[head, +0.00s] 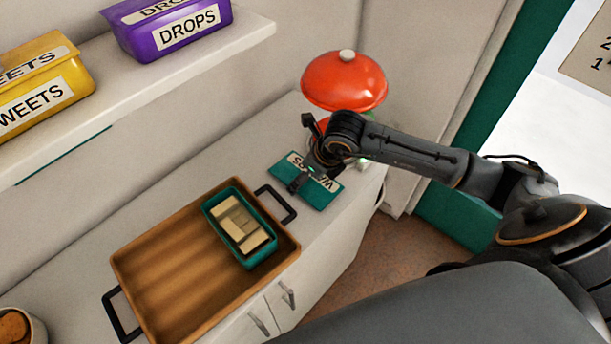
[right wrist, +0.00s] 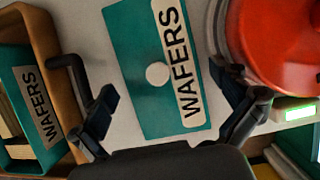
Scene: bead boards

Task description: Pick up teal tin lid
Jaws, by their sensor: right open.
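The teal tin lid (head: 321,193) lies flat on the white counter, right of the wooden tray. It has a white WAFERS label and a round pale knob, both clear in the right wrist view, where the lid (right wrist: 128,68) lies between and beyond the fingers. My right gripper (head: 304,160) is above the lid and covers part of it in the head view. In the right wrist view the gripper (right wrist: 170,112) is open, with nothing between its fingers. The teal tin (head: 268,251) stands open in the tray with wafers inside. My left gripper is not in view.
The wooden tray (head: 160,287) has black handles, one near the lid. A red rounded object with a pale knob (head: 345,82) stands close behind my right gripper. A shelf (head: 130,95) above holds a yellow SWEETS tin (head: 40,75) and a purple DROPS tin (head: 170,38).

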